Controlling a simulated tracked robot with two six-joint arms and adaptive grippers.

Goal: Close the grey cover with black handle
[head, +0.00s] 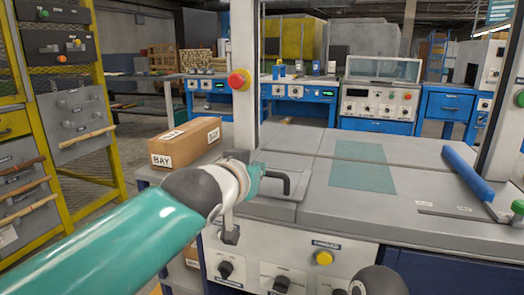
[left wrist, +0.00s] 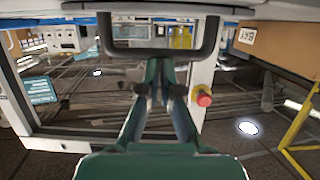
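The grey cover (head: 264,211) is a panel at the left front of the grey bench top. It looks flat or nearly flat; I cannot tell whether it is fully closed. Its black handle (head: 287,182) stands up from it and also crosses the top of the left wrist view (left wrist: 120,49). My left gripper (head: 257,176) is at the handle's left side. In the left wrist view its teal fingers (left wrist: 160,66) come together just at the handle's bar, with nothing visible between them; contact is unclear. My right gripper is out of view.
A cardboard box (head: 186,142) stands left of the cover. A post with a red button (head: 238,80) rises behind it. A blue roll (head: 468,175) lies on the right of the bench top. Knobs and a yellow button (head: 324,258) sit on the front panel.

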